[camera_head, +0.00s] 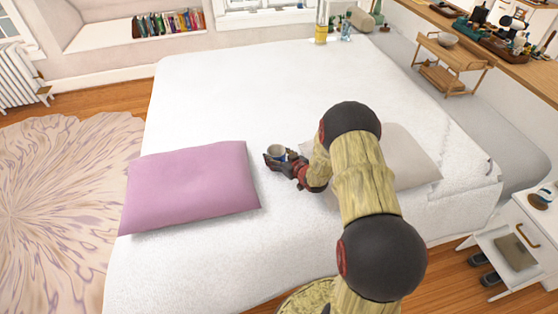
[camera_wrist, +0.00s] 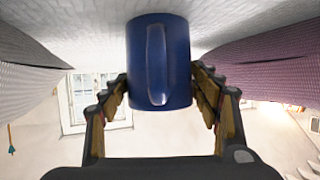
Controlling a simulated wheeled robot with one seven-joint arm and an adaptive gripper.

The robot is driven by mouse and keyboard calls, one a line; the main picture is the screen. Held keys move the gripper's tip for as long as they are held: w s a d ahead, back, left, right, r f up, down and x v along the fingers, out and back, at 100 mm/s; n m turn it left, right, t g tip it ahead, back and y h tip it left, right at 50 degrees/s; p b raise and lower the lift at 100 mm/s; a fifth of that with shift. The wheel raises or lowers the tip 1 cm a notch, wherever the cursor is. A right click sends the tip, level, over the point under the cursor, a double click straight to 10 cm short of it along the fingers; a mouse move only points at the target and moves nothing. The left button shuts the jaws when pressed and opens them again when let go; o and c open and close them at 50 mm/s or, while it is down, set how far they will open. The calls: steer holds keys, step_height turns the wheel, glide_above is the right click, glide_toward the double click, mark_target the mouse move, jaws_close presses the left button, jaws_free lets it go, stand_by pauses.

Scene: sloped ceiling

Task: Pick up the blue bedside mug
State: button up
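The blue mug (camera_wrist: 175,62) fills the top middle of the wrist view, its handle facing the camera. My gripper (camera_wrist: 160,85) has one finger on each side of it, both fingertips against its walls. In the head view, the mug (camera_head: 276,151) shows its pale inside, upright at or just above the white bed (camera_head: 230,90). There my gripper (camera_head: 281,162) reaches in beside it from the lower right and partly hides it. I cannot tell whether the mug's base touches the bed.
A pink pillow (camera_head: 190,185) lies left of the mug and a pale pillow (camera_head: 412,160) lies to the right, partly behind my arm. Bottles (camera_head: 321,30) stand beyond the bed's far edge. A white nightstand (camera_head: 530,235) is at the right. The bed's far half is clear.

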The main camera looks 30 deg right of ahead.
steer(key=c, duration=1)
steer(key=shift+r, duration=0.1)
